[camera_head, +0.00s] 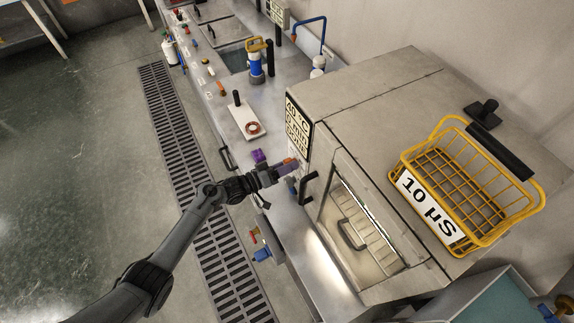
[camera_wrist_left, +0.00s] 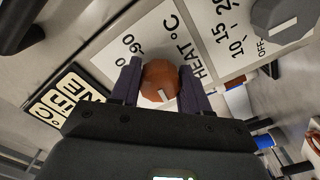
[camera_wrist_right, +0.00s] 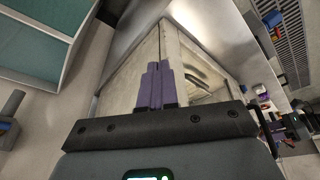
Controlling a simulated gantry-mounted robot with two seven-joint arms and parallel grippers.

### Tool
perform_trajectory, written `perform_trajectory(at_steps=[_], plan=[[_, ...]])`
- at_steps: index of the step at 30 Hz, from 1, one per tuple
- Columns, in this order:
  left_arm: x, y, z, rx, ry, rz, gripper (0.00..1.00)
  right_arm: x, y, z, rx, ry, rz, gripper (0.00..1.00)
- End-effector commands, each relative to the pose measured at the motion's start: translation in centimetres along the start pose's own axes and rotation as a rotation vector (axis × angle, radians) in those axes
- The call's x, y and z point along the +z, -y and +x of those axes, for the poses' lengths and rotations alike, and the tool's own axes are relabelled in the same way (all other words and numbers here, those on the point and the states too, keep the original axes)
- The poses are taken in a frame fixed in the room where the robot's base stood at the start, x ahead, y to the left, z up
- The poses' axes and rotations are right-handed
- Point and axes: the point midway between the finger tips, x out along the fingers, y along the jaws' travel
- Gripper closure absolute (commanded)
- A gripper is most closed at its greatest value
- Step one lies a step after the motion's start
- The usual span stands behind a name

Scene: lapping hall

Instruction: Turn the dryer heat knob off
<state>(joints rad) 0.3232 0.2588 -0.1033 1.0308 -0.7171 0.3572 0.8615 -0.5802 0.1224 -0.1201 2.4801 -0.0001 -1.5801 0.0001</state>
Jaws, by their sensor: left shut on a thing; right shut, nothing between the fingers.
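The heat knob (camera_wrist_left: 161,76) is a round orange-brown knob with a white pointer mark, on a white plate lettered "HEAT °C". Its mark points toward the bottom of the left wrist view. My left gripper (camera_head: 278,167) has its purple fingers on either side of the knob, shut on it. The dryer (camera_head: 330,105) is the large metal cabinet at right in the head view, with a glass door. In the right wrist view, my right gripper (camera_wrist_right: 155,85) is shut and empty, in front of the cabinet. I cannot make it out in the head view.
A grey knob (camera_wrist_left: 284,18) marked "OFF" sits beside the heat knob. A black door handle (camera_head: 307,188) juts out near my left gripper. A yellow wire basket (camera_head: 470,190) stands on the dryer. A floor grate (camera_head: 185,150) runs along the bench.

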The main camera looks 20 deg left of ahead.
Motion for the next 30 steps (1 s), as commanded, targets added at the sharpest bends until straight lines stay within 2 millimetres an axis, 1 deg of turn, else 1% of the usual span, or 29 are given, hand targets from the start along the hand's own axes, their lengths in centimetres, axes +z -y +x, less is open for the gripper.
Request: perform_trajectory(at_steps=[1,3,5,13,17,20,30], plan=[[0.4,0.2,-0.1,-0.005,0.006,-0.004,0.5,0.0,0.0,0.0,0.001,0.0,-0.002,1.0],[0.4,0.2,-0.1,-0.004,0.006,-0.004,0.39,0.0,-0.1,0.0,0.002,0.0,-0.003,1.0],[0.3,0.1,-0.1,-0.003,0.005,-0.003,0.31,0.0,-0.1,0.0,0.003,0.001,-0.003,1.0],[0.2,0.1,-0.1,-0.002,0.002,-0.001,0.31,0.0,-0.1,0.0,0.002,0.0,-0.002,1.0],[0.2,0.1,-0.6,-0.003,0.002,-0.001,0.31,0.0,0.0,0.0,0.0,0.0,0.0,1.0],[0.2,0.1,-1.6,-0.003,0.002,0.0,0.31,0.0,0.0,0.0,-0.001,0.0,0.001,1.0],[0.3,0.2,-7.4,-0.004,0.004,0.0,0.31,0.0,0.2,0.1,-0.005,-0.001,0.006,1.0]])
